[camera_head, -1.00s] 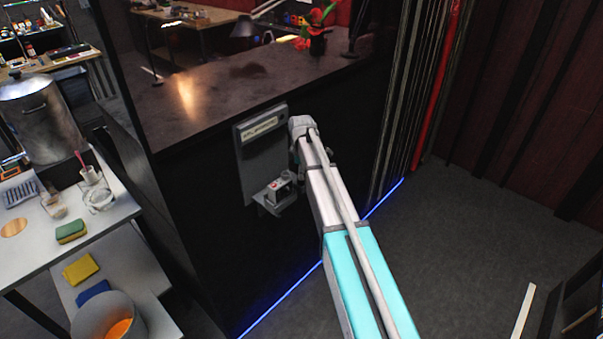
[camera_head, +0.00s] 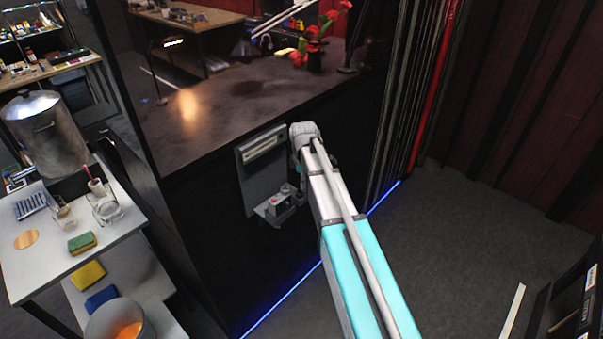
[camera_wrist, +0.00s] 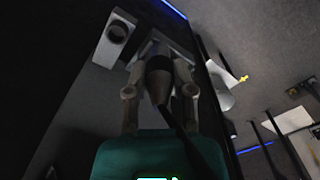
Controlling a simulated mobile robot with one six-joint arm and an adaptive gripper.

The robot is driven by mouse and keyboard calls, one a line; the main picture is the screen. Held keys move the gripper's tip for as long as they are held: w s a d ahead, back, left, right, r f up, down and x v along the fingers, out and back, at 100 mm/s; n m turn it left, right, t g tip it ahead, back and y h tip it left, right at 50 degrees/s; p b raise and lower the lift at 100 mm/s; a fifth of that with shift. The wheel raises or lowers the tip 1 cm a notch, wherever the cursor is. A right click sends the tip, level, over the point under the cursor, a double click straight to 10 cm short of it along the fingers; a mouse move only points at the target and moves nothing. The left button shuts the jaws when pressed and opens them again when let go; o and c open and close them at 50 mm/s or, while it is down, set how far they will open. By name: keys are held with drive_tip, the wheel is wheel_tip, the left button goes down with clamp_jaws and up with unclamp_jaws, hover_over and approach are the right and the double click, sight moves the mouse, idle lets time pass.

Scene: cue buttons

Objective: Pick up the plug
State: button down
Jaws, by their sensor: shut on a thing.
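The plug (camera_wrist: 159,84) is a dark, tapered piece in the middle of the wrist view, with a dark cable (camera_wrist: 184,130) running down to the right. My gripper (camera_wrist: 160,66) has its two fingers on either side of the plug and is shut on it. A grey block with a round hole (camera_wrist: 117,33) lies just to the upper left of the plug, apart from it. In the head view my arm reaches to a grey wall panel (camera_head: 258,180) with a small shelf (camera_head: 275,211). The fingers and plug are hidden there.
The panel is on the dark front of a counter (camera_head: 210,110). Red flowers (camera_head: 318,42) stand on the counter top. A white table (camera_head: 60,255) with a pot (camera_head: 45,135) and sponges stands at left. The floor (camera_head: 450,240) at right is mostly open.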

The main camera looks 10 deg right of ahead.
drive_tip(key=s+r+p, duration=0.2)
drive_tip(key=s+r, duration=0.1)
drive_tip(key=s, duration=0.3)
drive_tip(key=shift+s, duration=0.35)
drive_tip(key=shift+f, duration=0.1)
wheel_tip(320, 180, down, 7)
drive_tip(key=b, duration=0.7)
idle(0.6)
